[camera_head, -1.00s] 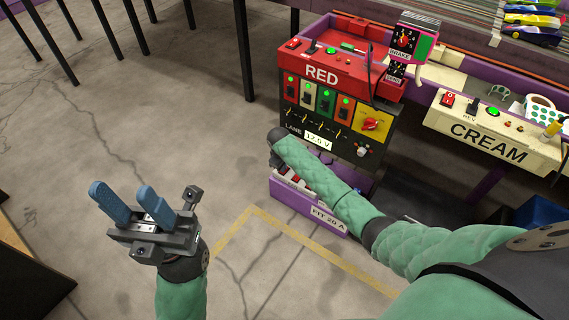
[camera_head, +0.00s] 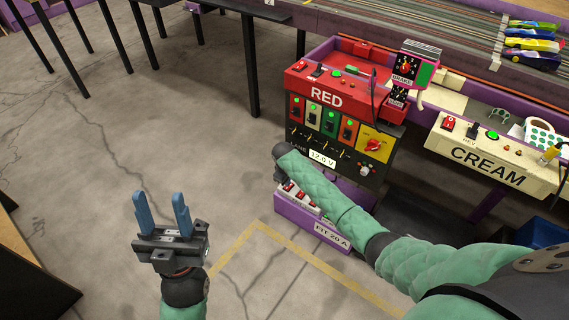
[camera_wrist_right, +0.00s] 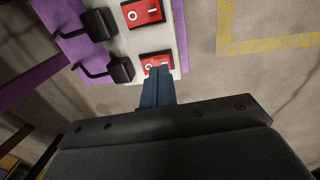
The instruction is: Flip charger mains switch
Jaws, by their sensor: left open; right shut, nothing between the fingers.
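In the right wrist view, two red rocker switches marked O and I sit on a pale strip, an upper switch (camera_wrist_right: 142,12) and a lower switch (camera_wrist_right: 150,61). My right gripper (camera_wrist_right: 158,72) is shut and empty, its blue fingertips at the lower switch and covering part of it. I cannot tell whether they press it. In the head view the pale switch strip (camera_head: 301,199) shows on the purple PIT 20 A box (camera_head: 312,223), partly behind my right arm. My right fingers are hidden there. My left gripper (camera_head: 158,208) is open and empty, over the floor at left.
Two black plugs with leads, one upper (camera_wrist_right: 98,25) and one lower (camera_wrist_right: 120,70), sit beside the switches. The RED control panel (camera_head: 330,120) stands just above the purple box. The CREAM panel (camera_head: 490,165) is at right. The floor at left is clear.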

